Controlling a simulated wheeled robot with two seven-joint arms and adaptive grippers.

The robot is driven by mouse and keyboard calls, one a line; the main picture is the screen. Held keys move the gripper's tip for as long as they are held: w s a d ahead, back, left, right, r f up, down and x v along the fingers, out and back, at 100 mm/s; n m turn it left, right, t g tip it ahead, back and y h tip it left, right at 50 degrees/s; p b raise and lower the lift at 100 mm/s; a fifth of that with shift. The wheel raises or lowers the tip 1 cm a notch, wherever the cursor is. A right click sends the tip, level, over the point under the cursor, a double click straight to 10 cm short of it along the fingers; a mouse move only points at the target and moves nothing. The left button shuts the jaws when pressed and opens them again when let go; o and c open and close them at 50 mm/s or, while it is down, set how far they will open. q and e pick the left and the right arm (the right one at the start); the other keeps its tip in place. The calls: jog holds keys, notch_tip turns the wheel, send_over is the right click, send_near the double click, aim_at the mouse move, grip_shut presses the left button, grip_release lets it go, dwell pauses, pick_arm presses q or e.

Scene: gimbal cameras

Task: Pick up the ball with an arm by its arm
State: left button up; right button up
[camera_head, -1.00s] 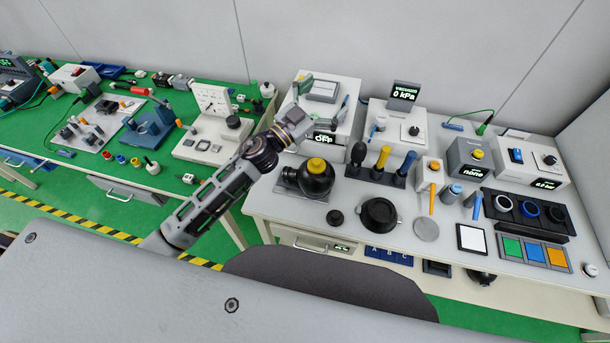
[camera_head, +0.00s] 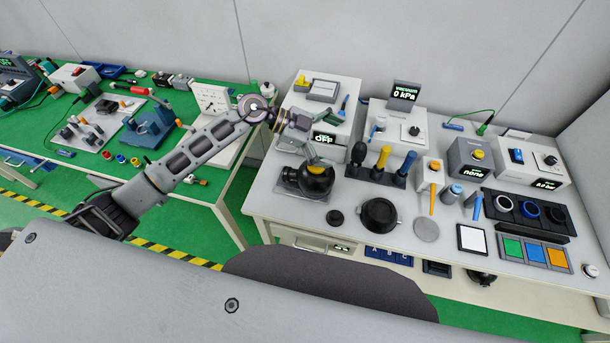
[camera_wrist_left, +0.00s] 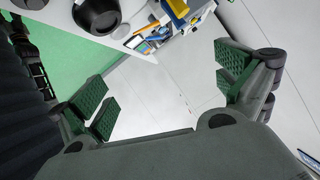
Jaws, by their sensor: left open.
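A black ball (camera_head: 318,183) sits on a grey base plate (camera_head: 288,186) at the left end of the white table. It is probably the task's ball, but I cannot make out its arm. My left gripper (camera_head: 309,139) is over the ball's upper side, and one finger covers the top of it in the head view. I cannot tell whether they touch. In the left wrist view the green-padded fingers of my left gripper (camera_wrist_left: 162,88) are wide apart with nothing between them. A dark round thing (camera_wrist_left: 97,14) shows at that view's top; I cannot tell which. My right gripper is out of view.
A black bowl-like part (camera_head: 379,215) and a small black knob (camera_head: 335,217) stand right of the ball. Behind are a white box with a display (camera_head: 330,108) and several upright tools (camera_head: 381,160). A green bench (camera_head: 35,135) stands left, across a gap.

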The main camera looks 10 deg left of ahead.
aim_at(296, 171)
pick_arm(q)
jog(key=a+f+y, duration=0.1)
jog(key=a, duration=0.1)
jog(key=a+f+y, duration=0.1)
jog(key=a, duration=0.1)
jog(key=a+f+g+y, duration=0.1)
jog(key=a, duration=0.1)
jog(key=shift+w+f+n+y, duration=0.15)
jog(key=shift+f+n+y, duration=0.15)
jog(key=shift+f, duration=0.1)
jog(key=a+f+n+g+y, duration=0.1)
jog(key=a+y, duration=0.3)
jog(key=a, duration=0.5)
jog(key=shift+w+a+f+n+y, duration=0.3)
jog(key=shift+a+f+n+y, duration=0.15)
jog(key=shift+f, duration=0.25)
jog(key=shift+d+f, duration=0.1)
jog(key=shift+p+x, duration=0.45)
jog(key=shift+x, duration=3.75)
jog(key=shift+d, duration=0.15)
jog(key=shift+d+f, duration=0.25)
jog(key=shift+f, duration=0.35)
jog(key=shift+p+x, duration=0.55)
jog(key=shift+x, duration=1.35)
